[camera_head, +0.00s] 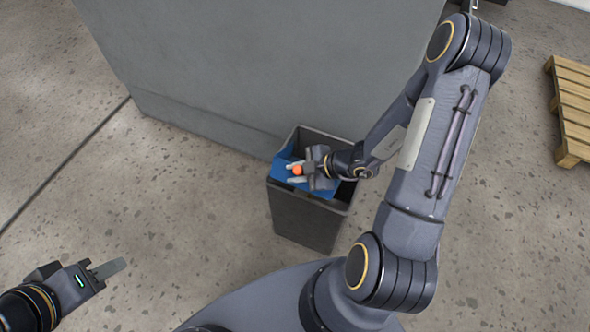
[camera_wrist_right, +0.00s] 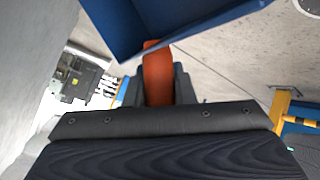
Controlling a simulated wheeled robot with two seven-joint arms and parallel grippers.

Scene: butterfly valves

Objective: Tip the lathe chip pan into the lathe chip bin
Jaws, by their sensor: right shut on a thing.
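The lathe chip pan is blue (camera_head: 286,180), with an orange handle (camera_wrist_right: 157,75). My right gripper (camera_head: 298,171) is shut on the orange handle and holds the pan at the mouth of the bin. In the right wrist view the blue pan (camera_wrist_right: 160,20) is tilted and fills the top. The lathe chip bin (camera_head: 306,221) is a dark grey, open-topped box on the floor against a grey cabinet. The pan and gripper hide most of its inside. Any chips cannot be seen. My left gripper (camera_head: 107,272) is at the lower left, far from the bin; its opening is unclear.
The large grey cabinet (camera_head: 250,65) stands directly behind the bin. A wooden pallet (camera_head: 574,110) lies on the floor at the right. The concrete floor left of the bin is clear. A yellow post (camera_wrist_right: 278,108) shows in the right wrist view.

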